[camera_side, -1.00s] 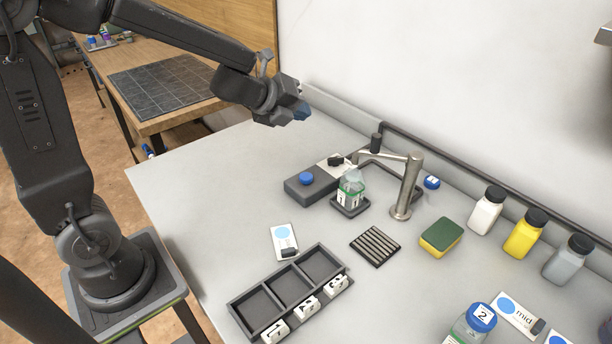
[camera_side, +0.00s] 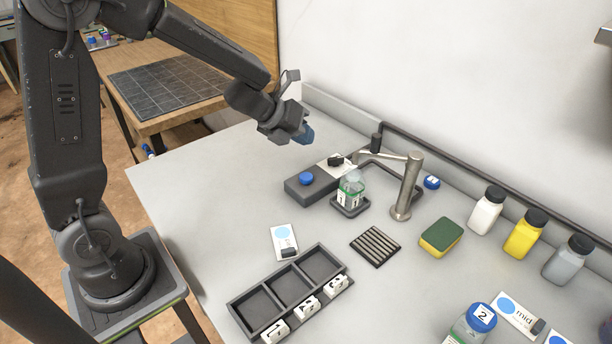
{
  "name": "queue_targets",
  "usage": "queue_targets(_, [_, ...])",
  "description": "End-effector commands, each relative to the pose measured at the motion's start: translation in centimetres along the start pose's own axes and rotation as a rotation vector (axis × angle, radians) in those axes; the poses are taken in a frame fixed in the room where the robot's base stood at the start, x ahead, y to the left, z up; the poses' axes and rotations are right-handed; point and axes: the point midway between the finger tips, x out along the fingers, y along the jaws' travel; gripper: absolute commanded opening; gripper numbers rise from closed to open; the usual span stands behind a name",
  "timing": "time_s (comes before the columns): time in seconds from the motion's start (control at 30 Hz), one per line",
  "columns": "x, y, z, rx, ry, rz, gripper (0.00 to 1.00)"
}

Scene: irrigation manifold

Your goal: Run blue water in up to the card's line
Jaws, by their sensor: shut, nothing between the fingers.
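My gripper (camera_side: 306,135) is shut and empty, in the air above and behind the dark control box with the blue button (camera_side: 306,178). A clear bottle (camera_side: 351,187) with a green band and a white label stands upright on a small dark stand (camera_side: 350,208), under the end of the metal spout (camera_side: 388,155). Its cap is off; the water level inside is too small to read.
A three-slot tray (camera_side: 262,299) with numbered tags stands in front, empty. A drain grate (camera_side: 375,246), a sponge (camera_side: 441,236), and white (camera_side: 487,210), yellow (camera_side: 525,233) and grey (camera_side: 568,258) bottles are to the right. A blue-capped bottle 2 (camera_side: 472,325) stands front right. The left of the table is clear.

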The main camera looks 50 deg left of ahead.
Motion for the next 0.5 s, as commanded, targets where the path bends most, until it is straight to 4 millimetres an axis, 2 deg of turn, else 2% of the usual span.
queue_targets(0.5, [4.3,3.2,-3.2,-0.006,0.004,0.001,0.0])
